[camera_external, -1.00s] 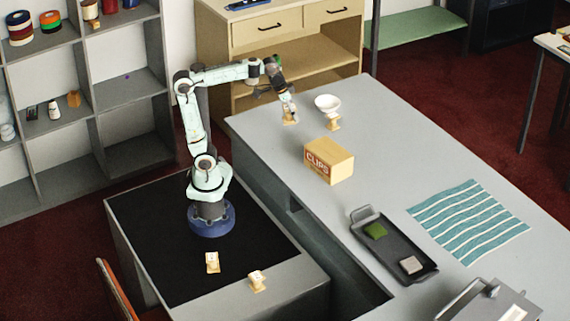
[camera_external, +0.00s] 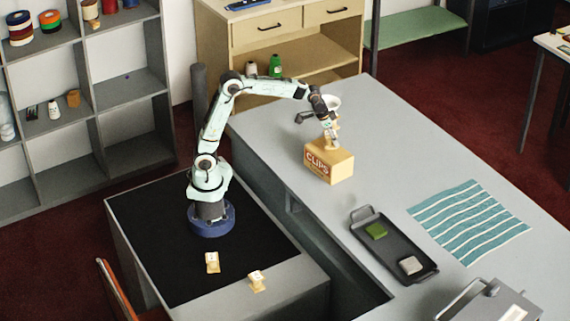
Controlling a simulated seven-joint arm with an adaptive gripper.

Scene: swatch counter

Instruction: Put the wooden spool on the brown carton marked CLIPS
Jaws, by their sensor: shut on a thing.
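The brown carton (camera_external: 321,171) marked CLIPS stands on the grey counter, with its red label facing the front left. My gripper (camera_external: 329,134) points down just above the carton's top and is shut on the wooden spool (camera_external: 328,143). The spool is small and pale tan and is partly covered by the fingers. It is over the carton's top, toward the back; I cannot tell whether it touches the carton.
A white bowl (camera_external: 334,101) is partly hidden behind my gripper. A dark tray (camera_external: 391,251) holds a green and a grey block. A striped teal cloth (camera_external: 468,220) lies to the right. Two small tan pieces (camera_external: 212,262) (camera_external: 257,281) stand near my base.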

